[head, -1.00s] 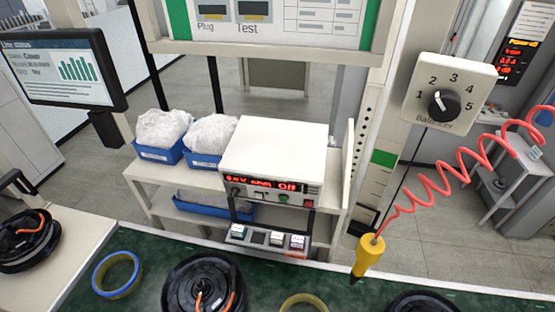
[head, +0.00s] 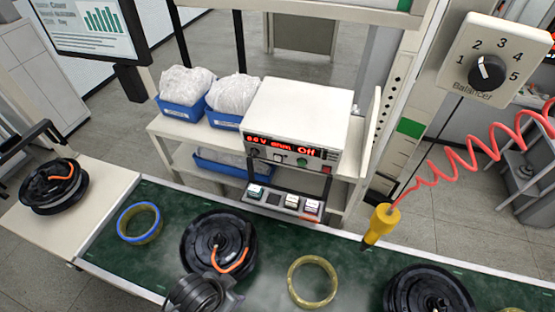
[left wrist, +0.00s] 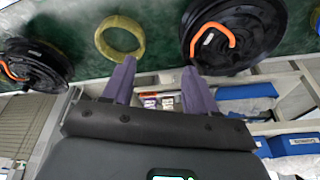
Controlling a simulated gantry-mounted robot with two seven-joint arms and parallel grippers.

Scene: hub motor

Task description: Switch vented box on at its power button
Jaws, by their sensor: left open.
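The vented box (head: 296,110) is white and stands on the shelf behind the conveyor in the head view. Its red display reads "Off". My left gripper (left wrist: 158,88) is open and empty, with two purple fingers spread in the left wrist view. Small buttons show blurred between and beyond them. A dark part of my left arm shows at the bottom of the head view. My right gripper is not in view.
A button strip (head: 285,203) sits below the box. Blue bins (head: 184,108) stand to its left. The green conveyor (head: 170,255) carries black hub motors (head: 218,243) and yellow rings (head: 313,281). A yellow tool (head: 380,224) hangs on a red coiled cord at the right.

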